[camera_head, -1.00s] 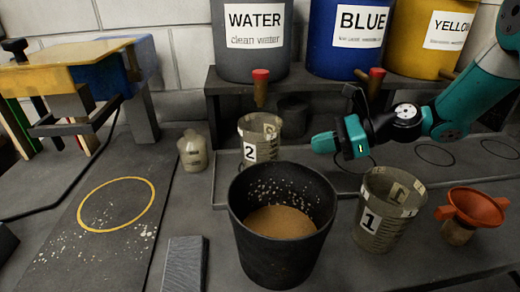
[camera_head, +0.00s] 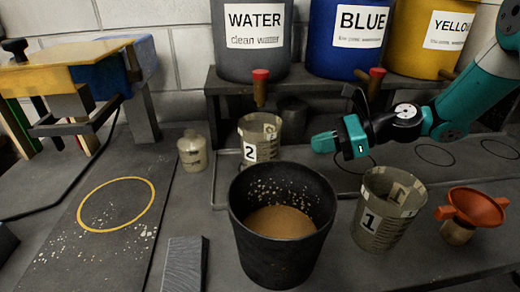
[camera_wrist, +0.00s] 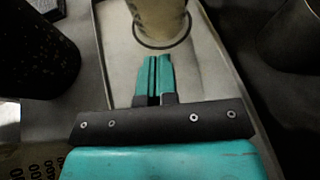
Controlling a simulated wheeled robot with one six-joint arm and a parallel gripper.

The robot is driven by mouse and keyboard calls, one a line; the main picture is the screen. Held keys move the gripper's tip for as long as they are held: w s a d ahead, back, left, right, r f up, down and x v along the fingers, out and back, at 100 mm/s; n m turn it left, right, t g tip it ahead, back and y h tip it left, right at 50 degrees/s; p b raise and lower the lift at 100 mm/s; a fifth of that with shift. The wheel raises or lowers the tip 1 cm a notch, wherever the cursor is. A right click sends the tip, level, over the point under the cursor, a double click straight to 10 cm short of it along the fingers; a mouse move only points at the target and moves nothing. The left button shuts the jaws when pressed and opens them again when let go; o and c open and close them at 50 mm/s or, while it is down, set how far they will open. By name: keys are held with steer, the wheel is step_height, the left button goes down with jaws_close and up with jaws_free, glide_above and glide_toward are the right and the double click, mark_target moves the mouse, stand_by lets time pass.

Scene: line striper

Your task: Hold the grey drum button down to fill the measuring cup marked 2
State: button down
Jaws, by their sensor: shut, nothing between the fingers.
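The grey drum (camera_head: 252,60) reads WATER and stands on the shelf. Its tap has a red button (camera_head: 260,75) on top. The measuring cup marked 2 (camera_head: 262,140) stands upright below this tap; its contents cannot be made out. My gripper (camera_head: 316,143) is shut and empty, to the right of the cup and lower than the button, apart from both. In the wrist view my shut fingertips (camera_wrist: 152,62) point at a pale see-through vessel (camera_wrist: 160,18) standing by a dark ring, likely this cup.
A black bucket (camera_head: 245,225) with brown contents stands in front. The cup marked 1 (camera_head: 375,235) and an orange funnel (camera_head: 480,207) are to the right. A blue drum (camera_head: 348,65) and a yellow drum (camera_head: 420,55) share the shelf (camera_head: 228,83). A small bottle (camera_head: 192,152) stands left of cup 2.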

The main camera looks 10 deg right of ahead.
steer(key=s+a+r+n+g+h+p, duration=0.2)
steer(key=s+a+r+n+p, duration=0.2)
steer(key=s+r+n+p, duration=0.35)
steer(key=s+a+r+n+g+h+p, duration=0.1)
steer(key=s+a+r+n+h+p, duration=0.2)
steer(key=s+r+n+p, duration=0.45)
steer(key=s+d+r+n+h+p, duration=0.2)
steer(key=s+r+n+p, duration=0.3)
steer(key=s+r+n, duration=0.7)
steer(key=shift+d+r+h+p, duration=0.25)
steer(key=shift+h+p, duration=0.05)
steer(key=shift+h, duration=0.6)
steer(key=shift+a, duration=0.1)
